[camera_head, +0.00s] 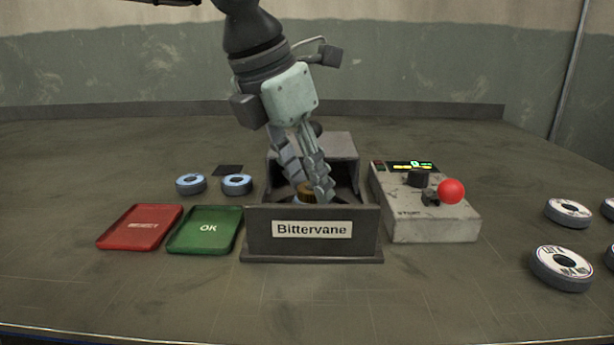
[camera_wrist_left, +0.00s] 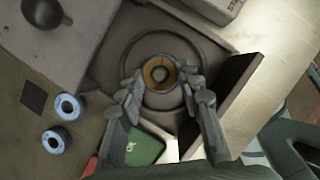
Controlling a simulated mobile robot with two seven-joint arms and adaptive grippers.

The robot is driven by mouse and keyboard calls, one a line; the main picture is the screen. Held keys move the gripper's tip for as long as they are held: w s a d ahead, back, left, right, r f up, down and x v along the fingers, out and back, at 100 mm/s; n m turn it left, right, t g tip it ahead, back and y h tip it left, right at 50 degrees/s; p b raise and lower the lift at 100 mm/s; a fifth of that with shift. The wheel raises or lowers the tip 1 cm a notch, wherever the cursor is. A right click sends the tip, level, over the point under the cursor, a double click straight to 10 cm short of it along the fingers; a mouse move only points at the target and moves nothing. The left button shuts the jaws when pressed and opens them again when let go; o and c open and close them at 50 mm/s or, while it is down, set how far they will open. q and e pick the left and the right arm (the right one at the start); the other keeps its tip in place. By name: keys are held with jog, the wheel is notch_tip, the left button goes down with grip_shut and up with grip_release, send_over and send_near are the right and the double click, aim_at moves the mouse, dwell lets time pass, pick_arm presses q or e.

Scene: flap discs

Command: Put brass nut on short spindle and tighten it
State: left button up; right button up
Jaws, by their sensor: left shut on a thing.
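My left gripper (camera_head: 309,193) reaches down into the dark box labelled Bittervane (camera_head: 260,240). It is shut on the brass nut (camera_head: 305,187), which shows as a gold ring between the fingertips in the left wrist view (camera_wrist_left: 160,73). The end of the short spindle (camera_wrist_left: 160,73) seems to show in the nut's centre. A round dark plate (camera_wrist_left: 160,103) lies around and below the nut. I cannot tell how far down the spindle the nut sits. The box's front wall hides the lower part in the head view.
A red tray (camera_head: 140,228) and a green OK tray (camera_head: 205,230) lie left of the box, with two blue-ringed discs (camera_head: 237,184) behind. A control box (camera_head: 430,215) with a red ball knob (camera_head: 451,191) stands right. Several white-labelled discs (camera_head: 561,268) lie far right.

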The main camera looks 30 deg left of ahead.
pick_arm(q)
jog(key=shift+f, duration=0.15)
jog(key=shift+m+h+p, duration=0.3)
jog(key=shift+m+p, duration=0.2)
jog(key=shift+m, duration=0.1)
jog(key=m+g+h+p, duration=0.1)
jog(key=m+p, duration=0.2)
jog(key=m, duration=0.1)
jog(key=shift+w+a, duration=0.1)
jog(key=shift+a, duration=0.05)
jog(key=m+g+p, duration=0.1)
jog(key=m+p, duration=0.1)
jog(key=shift+w+a+m+h, duration=0.1)
jog(key=shift+m+h, duration=0.3)
jog(key=shift+w+m+g+p, duration=0.1)
jog(key=shift+m+g+p, duration=0.45)
jog(key=shift+m, duration=0.65)
jog(key=shift+a+f+m+h, duration=0.15)
jog(key=shift+m+h, duration=0.15)
jog(key=shift+m, duration=0.5)
jog(key=shift+g, duration=0.25)
